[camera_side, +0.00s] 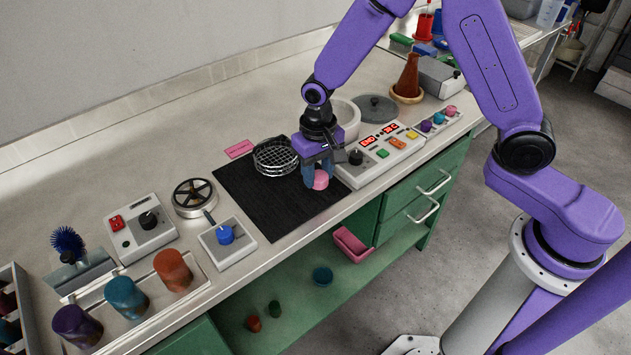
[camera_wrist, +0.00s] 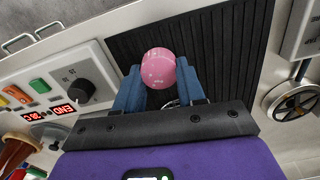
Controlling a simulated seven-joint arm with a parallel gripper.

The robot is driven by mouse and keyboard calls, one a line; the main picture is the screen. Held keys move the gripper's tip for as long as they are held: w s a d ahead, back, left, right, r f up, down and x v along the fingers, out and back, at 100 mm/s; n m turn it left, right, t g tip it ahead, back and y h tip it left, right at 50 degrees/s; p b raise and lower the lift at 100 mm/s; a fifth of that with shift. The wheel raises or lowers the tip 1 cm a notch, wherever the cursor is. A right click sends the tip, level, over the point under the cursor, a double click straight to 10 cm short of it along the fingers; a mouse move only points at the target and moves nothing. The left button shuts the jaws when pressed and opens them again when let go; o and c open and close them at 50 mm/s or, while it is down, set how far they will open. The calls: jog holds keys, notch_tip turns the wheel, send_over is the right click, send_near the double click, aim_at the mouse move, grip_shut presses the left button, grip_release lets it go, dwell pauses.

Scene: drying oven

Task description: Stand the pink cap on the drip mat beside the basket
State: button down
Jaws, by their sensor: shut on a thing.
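The pink cap (camera_side: 321,180) is held between the blue fingers of my gripper (camera_side: 319,171), over the right part of the black ribbed drip mat (camera_side: 275,208). The wrist view shows the cap (camera_wrist: 159,66) between the fingertips (camera_wrist: 160,82), with the mat (camera_wrist: 228,45) behind it. I cannot tell whether the cap touches the mat. The round wire basket (camera_side: 270,163) stands at the mat's back edge, left of my gripper. In the wrist view, the basket is mostly hidden behind my gripper.
A control panel with red displays (camera_side: 385,150) stands close to the right of the mat. A white bowl (camera_side: 346,117) is behind my gripper. A blue-knobbed switch box (camera_side: 227,240) sits left of the mat. The mat's front left part is bare.

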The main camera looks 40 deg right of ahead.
jog(key=shift+w+f, duration=0.15)
jog(key=shift+f, duration=0.05)
jog(key=shift+w+a+f, duration=0.1)
jog(key=shift+w+f, duration=0.05)
jog(key=shift+f, duration=1.5)
jog(key=shift+f, duration=0.2)
jog(key=c, duration=0.7)
grip_release()
jog(key=shift+o, duration=0.2)
jog(key=shift+r, duration=0.1)
notch_tip(320, 180, up, 12)
jog(key=shift+r, duration=0.15)
jog(key=s+d+r+n, duration=0.2)
jog(key=s+d+n, duration=0.1)
jog(key=s, duration=0.6)
jog(key=s+d+r+n, duration=0.2)
jog(key=s+d+n, duration=0.2)
jog(key=s, duration=0.5)
jog(key=s+d+r+n, duration=0.2)
jog(key=s+d+n, duration=0.2)
jog(key=s, duration=0.5)
jog(key=n, duration=0.2)
jog(key=shift+s+d+n, duration=0.2)
jog(key=shift+n, duration=0.2)
